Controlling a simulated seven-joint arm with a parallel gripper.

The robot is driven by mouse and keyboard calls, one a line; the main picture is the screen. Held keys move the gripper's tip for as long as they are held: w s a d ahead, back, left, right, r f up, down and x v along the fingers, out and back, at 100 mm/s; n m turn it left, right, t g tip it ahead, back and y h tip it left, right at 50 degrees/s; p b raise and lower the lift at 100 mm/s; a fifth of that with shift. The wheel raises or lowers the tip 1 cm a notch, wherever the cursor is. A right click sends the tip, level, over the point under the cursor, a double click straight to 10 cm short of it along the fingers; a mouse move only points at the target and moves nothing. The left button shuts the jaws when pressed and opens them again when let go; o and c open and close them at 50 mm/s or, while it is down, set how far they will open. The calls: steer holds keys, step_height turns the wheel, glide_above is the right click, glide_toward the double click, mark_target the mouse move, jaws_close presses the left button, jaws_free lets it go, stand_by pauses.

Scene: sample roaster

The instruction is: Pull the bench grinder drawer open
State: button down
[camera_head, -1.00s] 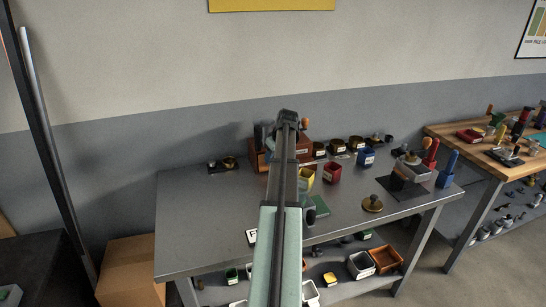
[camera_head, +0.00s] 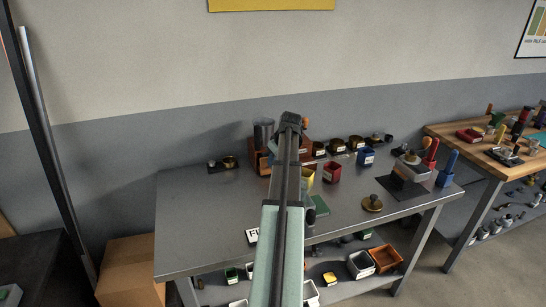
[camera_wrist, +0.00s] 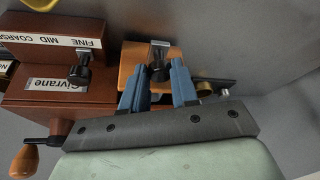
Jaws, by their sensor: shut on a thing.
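The bench grinder (camera_head: 262,158) is a brown wooden box at the back of the grey table, largely hidden behind my arm in the head view. In the wrist view its dark brown body (camera_wrist: 50,100) appears upside down, with a name label and a dark knob. A lighter orange-brown wooden piece (camera_wrist: 132,62), apparently the drawer, lies beside it with a metal-and-black knob (camera_wrist: 158,60). My gripper (camera_wrist: 160,76) has its blue fingers on either side of that knob and is shut on it. How far the drawer stands out cannot be told.
A crank with a wooden grip (camera_wrist: 24,160) sticks out beside the grinder. A red bin (camera_head: 331,172) and a blue bin (camera_head: 366,157) stand to the right of my arm.

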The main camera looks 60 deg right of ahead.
steer(key=s+a, duration=0.4)
steer(key=shift+s, duration=0.1)
steer(key=c, duration=1.1)
jaws_free()
steer(key=shift+c, duration=0.2)
steer(key=v, duration=1.4)
steer(key=shift+f, duration=0.1)
